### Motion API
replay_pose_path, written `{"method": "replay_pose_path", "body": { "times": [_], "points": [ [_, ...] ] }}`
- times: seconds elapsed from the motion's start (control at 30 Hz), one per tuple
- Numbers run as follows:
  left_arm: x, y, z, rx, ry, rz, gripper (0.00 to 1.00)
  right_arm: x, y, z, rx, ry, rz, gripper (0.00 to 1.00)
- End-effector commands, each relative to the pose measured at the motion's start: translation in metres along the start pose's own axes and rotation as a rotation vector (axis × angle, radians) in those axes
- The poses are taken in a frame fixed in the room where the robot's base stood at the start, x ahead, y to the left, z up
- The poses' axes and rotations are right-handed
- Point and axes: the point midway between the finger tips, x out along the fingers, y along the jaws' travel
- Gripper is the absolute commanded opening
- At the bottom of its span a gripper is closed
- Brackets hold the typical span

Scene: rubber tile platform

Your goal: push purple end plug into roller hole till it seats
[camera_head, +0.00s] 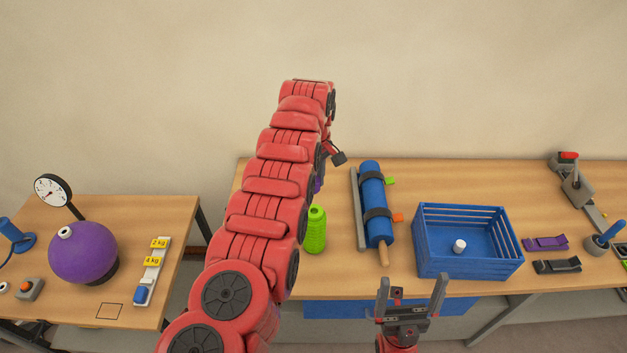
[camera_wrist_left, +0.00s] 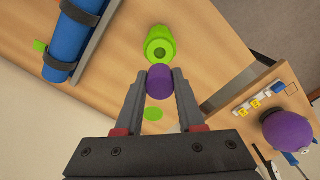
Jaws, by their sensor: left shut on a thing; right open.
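The green roller (camera_head: 316,232) stands upright on the workbench, left of the blue roller. In the left wrist view, the green roller (camera_wrist_left: 160,38) shows a round dark hole in its end. My left gripper (camera_wrist_left: 160,86) is shut on the purple end plug (camera_wrist_left: 161,77), which sits between its fingertips. The plug appears just short of the green roller in that view; the exact gap is unclear. In the head view my red left arm hides most of that gripper, and only a sliver of purple shows above the green roller. My right gripper (camera_head: 411,296) is open and empty at the bench's front edge.
A blue roller (camera_head: 372,190) lies strapped in a grey cradle (camera_head: 357,215). A blue crate (camera_head: 434,259) holds a white cylinder (camera_head: 459,246). Purple and black clips (camera_head: 545,243) lie further right. A side table (camera_head: 180,215) carries a purple ball (camera_head: 85,252).

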Motion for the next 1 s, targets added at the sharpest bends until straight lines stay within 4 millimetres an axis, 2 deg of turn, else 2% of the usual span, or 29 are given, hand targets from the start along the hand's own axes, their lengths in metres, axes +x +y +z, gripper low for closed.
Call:
{"method": "replay_pose_path", "body": {
  "times": [0.37,0.8,1.0],
  "points": [
    [0.006,0.000,0.000,0.001,0.000,-0.001,0.00,0.000,0.000,0.000,0.000,0.000,0.000,1.00],
    [0.055,-0.001,-0.001,0.000,-0.001,-0.003,0.00,0.000,0.000,0.000,0.000,0.000,0.000,1.00],
    [0.068,-0.001,0.000,0.001,-0.001,-0.002,0.00,0.000,0.000,0.000,0.000,0.000,0.000,1.00]
  ]
}}
